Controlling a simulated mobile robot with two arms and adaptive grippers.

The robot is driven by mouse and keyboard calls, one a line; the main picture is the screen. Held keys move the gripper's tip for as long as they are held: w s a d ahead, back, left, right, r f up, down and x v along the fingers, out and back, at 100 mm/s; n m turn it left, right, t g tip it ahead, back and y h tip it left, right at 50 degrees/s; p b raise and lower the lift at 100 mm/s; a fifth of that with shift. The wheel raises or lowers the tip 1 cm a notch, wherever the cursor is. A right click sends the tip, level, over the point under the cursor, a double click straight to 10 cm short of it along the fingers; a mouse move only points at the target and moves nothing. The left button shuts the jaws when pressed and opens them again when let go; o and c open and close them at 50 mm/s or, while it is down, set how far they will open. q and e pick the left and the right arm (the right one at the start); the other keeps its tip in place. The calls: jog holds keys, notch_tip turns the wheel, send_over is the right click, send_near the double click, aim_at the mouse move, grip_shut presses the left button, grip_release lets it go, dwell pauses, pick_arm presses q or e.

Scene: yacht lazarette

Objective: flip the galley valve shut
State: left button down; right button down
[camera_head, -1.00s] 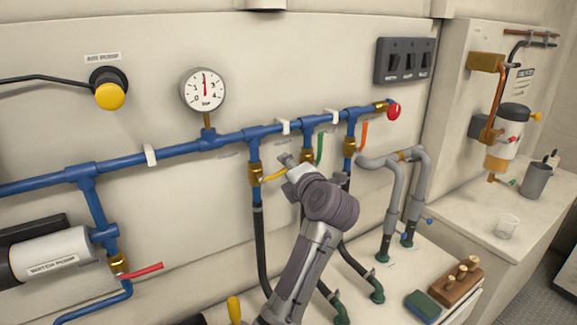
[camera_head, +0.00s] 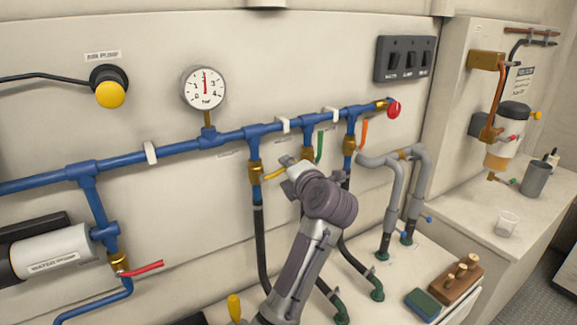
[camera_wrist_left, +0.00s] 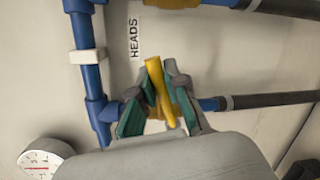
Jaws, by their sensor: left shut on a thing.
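The brass valve (camera_head: 255,173) on the leftmost of three hanging branches has a yellow lever (camera_head: 274,175). The lever sticks out to the right, roughly across its branch pipe. My left gripper (camera_head: 289,175) is shut on this lever. In the left wrist view the yellow lever (camera_wrist_left: 156,82) shows between the green-padded fingers (camera_wrist_left: 160,98). A label reading HEADS (camera_wrist_left: 134,38) is on the wall nearby in that view. The small labels under the pipe in the head view are too small to read. My right gripper is out of view.
Neighbouring valves have a green lever (camera_head: 319,147) and an orange lever (camera_head: 363,134), close right of my gripper. A red lever (camera_head: 141,270) is at lower left. The blue pipe (camera_head: 160,150) and gauge (camera_head: 204,88) are above. Black hoses (camera_head: 262,250) hang below.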

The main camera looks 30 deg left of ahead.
pick_arm(q)
jog(key=m+p, duration=0.1)
jog(key=p, duration=0.1)
jog(key=f+m+p, duration=0.1)
jog(key=p, duration=0.2)
jog(key=shift+w+d+g, duration=0.1)
jog(key=shift+w+g, duration=0.05)
jog(key=shift+g, duration=0.25)
jog(key=shift+f+m+p, duration=0.5)
jog(key=c, duration=1.2)
grip_release()
jog(key=shift+o, duration=0.2)
